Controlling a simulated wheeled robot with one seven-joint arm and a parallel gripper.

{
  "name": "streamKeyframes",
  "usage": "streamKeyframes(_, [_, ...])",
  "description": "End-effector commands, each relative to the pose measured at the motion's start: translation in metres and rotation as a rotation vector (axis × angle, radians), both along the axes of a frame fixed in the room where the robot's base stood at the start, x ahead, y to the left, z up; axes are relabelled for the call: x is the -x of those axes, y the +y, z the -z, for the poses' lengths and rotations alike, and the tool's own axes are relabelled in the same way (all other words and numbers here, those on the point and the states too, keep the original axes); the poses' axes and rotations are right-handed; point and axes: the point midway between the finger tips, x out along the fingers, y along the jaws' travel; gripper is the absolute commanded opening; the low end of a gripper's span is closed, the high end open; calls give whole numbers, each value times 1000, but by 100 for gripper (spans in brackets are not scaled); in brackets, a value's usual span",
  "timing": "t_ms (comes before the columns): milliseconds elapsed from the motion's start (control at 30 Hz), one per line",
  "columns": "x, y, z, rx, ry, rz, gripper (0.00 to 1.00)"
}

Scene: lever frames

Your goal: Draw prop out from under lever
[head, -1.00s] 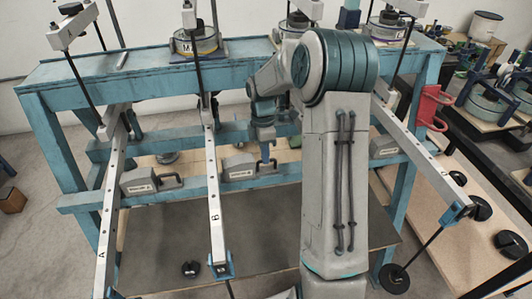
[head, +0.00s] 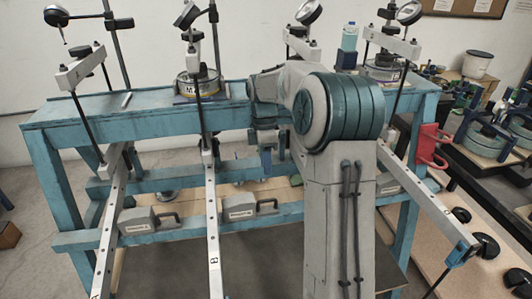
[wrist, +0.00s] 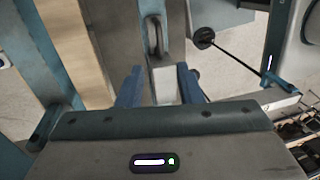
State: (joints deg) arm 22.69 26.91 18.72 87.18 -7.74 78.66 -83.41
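My gripper (wrist: 160,88) points away from me in the wrist view, its two blue fingers apart. A pale grey bar or block with a dark slot (wrist: 165,85) shows between them; I cannot tell which part it is or whether the fingers touch it. In the head view my gripper (head: 267,160) hangs in front of the teal frame, above the middle grey block. Grey blocks with dark handles, likely props, sit on the lower rail: one right of lever A (head: 148,219), one right of lever B (head: 240,206). Lever A (head: 110,215) and lever B (head: 212,235) slope toward me.
The right lever (head: 440,215) slopes forward; its blue end (wrist: 282,84) and a rod with a dark weight (wrist: 204,38) show in the wrist view. A red bracket (head: 430,147) is on the frame's right leg. Dial gauges stand above the teal top beam (head: 130,108).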

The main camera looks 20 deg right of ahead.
Motion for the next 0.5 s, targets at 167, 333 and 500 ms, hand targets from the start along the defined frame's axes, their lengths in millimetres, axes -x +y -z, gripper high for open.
streamKeyframes(167, [-5,-1,-23,0,-1,1,33])
streamKeyframes(333, [-6,-1,-30,0,0,1,33])
streamKeyframes(500, [-6,-1,-30,0,1,1,33])
